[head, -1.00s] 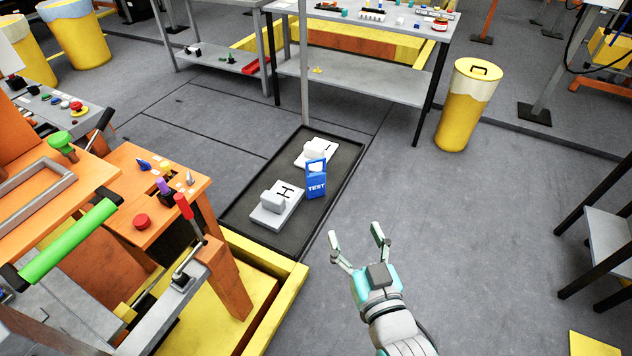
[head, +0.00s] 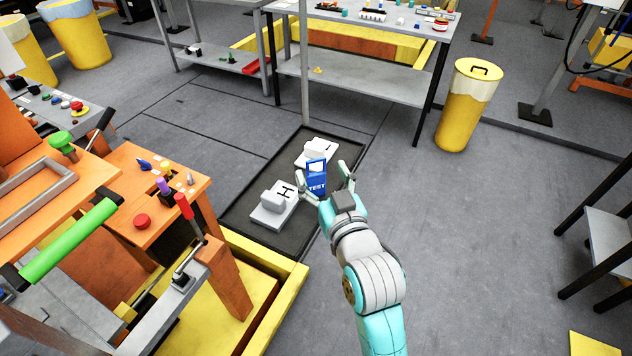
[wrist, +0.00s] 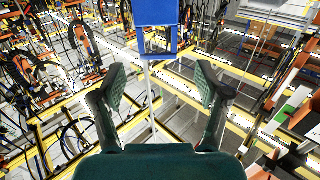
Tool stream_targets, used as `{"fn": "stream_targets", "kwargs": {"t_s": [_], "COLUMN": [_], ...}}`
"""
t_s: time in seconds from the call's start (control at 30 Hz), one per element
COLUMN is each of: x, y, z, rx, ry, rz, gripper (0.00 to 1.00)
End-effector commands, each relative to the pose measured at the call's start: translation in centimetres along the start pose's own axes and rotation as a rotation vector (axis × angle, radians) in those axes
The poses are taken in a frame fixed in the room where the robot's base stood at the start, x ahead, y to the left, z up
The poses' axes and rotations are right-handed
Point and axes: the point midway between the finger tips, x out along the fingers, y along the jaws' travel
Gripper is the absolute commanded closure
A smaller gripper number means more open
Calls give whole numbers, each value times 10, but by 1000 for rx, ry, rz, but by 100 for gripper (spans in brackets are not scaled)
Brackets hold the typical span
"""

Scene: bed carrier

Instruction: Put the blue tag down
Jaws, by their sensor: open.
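The blue tag (head: 317,188), lettered TEST, is upright over the right side of the black tray (head: 240,222) in the head view. I cannot tell what bears it. My gripper (head: 321,172) is open, with its fingers to either side of the tag in that view. In the wrist view the tag (wrist: 156,12) is at the top centre, ahead of and between the open fingers (wrist: 158,78). The fingers look clear of it, and its top is cut off by the picture edge.
Two pale blocks, one marked H (head: 275,208) and one marked I (head: 312,155), lie on the tray. An orange workstation (head: 160,190) with levers stands at left. A yellow bin (head: 465,110) and a grey bench (head: 350,75) stand behind.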

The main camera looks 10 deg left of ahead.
Motion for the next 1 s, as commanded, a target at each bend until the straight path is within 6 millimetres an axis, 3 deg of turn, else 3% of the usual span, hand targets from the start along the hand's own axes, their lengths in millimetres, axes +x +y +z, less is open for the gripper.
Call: {"fn": "stream_targets", "kwargs": {"t_s": [0.3,0.63,0.87,1.0], "x": [41,47,47,47], "y": [2,2,2,2], "z": [4,5,5,5], "rx": [0,0,0,0], "ry": [2,0,0,0], "rz": [0,0,0,0], "gripper": [25,25,82,90]}}
